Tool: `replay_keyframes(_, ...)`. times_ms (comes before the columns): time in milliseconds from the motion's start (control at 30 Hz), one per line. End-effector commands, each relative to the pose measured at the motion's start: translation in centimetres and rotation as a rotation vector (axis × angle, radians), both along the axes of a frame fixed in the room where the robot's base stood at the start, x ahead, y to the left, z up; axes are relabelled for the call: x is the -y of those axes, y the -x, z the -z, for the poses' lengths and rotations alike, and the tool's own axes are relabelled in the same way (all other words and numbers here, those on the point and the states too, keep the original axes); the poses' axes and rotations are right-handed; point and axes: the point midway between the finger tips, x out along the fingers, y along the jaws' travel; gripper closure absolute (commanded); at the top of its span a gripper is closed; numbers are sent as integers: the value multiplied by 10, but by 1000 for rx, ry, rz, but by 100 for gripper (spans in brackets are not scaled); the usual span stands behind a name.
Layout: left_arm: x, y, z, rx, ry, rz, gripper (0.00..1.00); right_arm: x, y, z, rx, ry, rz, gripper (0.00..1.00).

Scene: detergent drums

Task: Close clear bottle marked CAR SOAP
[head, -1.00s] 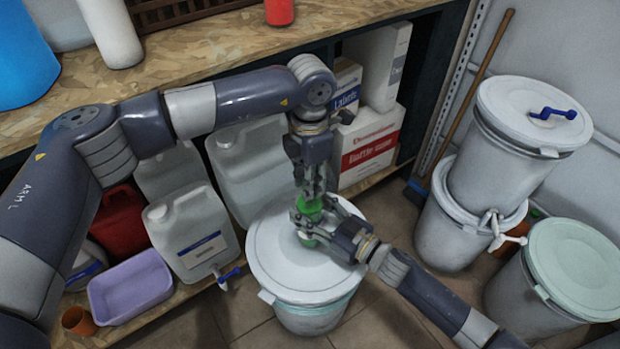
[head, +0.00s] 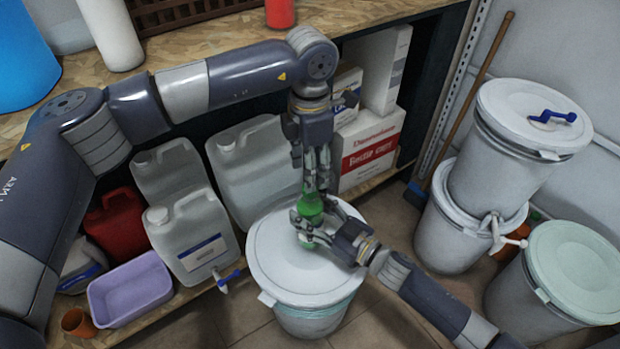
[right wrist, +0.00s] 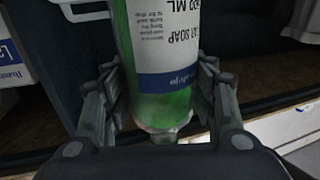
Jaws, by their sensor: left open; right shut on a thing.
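The bottle marked SOAP (head: 310,206), clear with green contents, is held above a white drum lid in the head view. My right gripper (head: 309,231) is shut on its lower part. In the right wrist view the bottle (right wrist: 165,105) sits between both fingers, its white label printed upside down in the picture; the first word is only partly readable. My left gripper (head: 317,186) is open and points down at the bottle's top from directly above. Its fingers hide the bottle's mouth, so I cannot tell whether a cap is on it.
The white lidded drum (head: 272,262) stands beneath both grippers. Left are a lilac basin (head: 130,290), a jug with a blue tap (head: 190,236) and a red can (head: 118,222). More drums (head: 575,270) stand right. The wooden worktop (head: 190,60) runs behind my left arm.

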Motion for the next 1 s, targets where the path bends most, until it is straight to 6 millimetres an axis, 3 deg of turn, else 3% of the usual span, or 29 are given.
replay_keyframes(100, 0, -1, -27, 4, 1, 0, 51, 0, 0, 0, 0, 0, 0, 100)
replay_keyframes(300, 0, -1, -59, 3, -1, 0, 51, 0, 0, 0, 0, 0, 0, 100)
replay_keyframes(500, 0, 0, -71, 0, -1, 1, 51, 0, 0, 0, 0, 0, 0, 100)
replay_keyframes(733, 0, 0, -72, 0, -1, 1, 51, 0, 0, 0, 0, 0, 0, 100)
replay_keyframes(767, 0, 0, -72, 0, -1, 1, 51, 0, 0, 0, 0, 0, 0, 45)
replay_keyframes(867, 0, 0, -71, 0, -1, 1, 51, 0, 0, 0, 0, 0, 0, 24)
replay_keyframes(1000, 0, 0, -71, 0, -1, 1, 51, 0, 0, 0, 0, 0, 0, 24)
